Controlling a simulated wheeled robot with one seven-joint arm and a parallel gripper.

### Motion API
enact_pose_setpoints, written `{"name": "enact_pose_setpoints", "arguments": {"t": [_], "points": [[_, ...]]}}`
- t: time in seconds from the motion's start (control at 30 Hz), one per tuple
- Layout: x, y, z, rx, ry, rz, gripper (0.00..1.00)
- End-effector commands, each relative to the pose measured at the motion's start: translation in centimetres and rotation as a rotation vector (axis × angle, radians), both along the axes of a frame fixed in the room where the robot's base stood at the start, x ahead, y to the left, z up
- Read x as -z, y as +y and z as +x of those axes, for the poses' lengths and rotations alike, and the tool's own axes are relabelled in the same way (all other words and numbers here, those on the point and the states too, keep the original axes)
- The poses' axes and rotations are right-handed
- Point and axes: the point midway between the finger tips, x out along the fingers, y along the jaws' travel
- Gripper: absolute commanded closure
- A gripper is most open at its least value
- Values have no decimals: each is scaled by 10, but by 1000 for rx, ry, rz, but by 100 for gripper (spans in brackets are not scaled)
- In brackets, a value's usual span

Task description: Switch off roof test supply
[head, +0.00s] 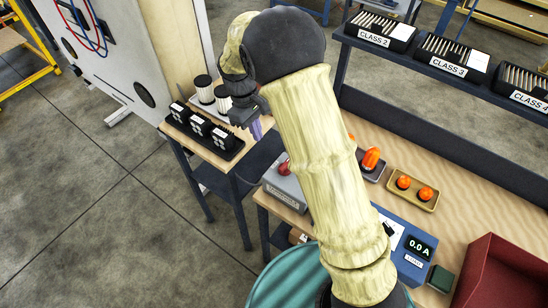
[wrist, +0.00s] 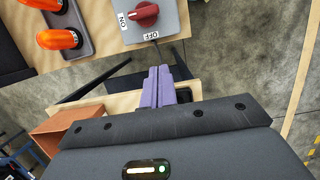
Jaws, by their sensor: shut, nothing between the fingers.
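The supply switch is a grey box (head: 287,188) on the near left corner of the wooden bench in the head view, partly hidden by my arm. Its red rotary knob (head: 284,168) is on top. In the wrist view the box (wrist: 168,32) is at the top, with the red knob (wrist: 146,14) between ON and OFF labels. The knob's bar lies roughly sideways, with one end toward ON; its exact setting is hard to tell. My gripper's purple fingers (wrist: 160,88) are together and empty, apart from the box. In the head view my gripper (head: 257,131) is beyond the box.
A small side table (head: 236,170) holds black blocks and white cylinders. Orange lamps (head: 371,159) in trays and a blue meter (head: 408,250) reading 0.0 A are on the bench. A red bin (head: 490,270) stands at right. Open floor (head: 110,220) lies left.

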Motion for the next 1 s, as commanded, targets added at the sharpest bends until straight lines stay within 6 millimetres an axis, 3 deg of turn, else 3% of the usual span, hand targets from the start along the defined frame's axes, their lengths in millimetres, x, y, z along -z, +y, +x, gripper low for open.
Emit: {"name": "enact_pose_setpoints", "arguments": {"t": [0.5,0.73,1.0], "points": [[83,-18,-15,-1,3,-2,100],[80,-42,-34,-2,2,-2,100],[82,-48,-38,-2,-1,-2,100]]}}
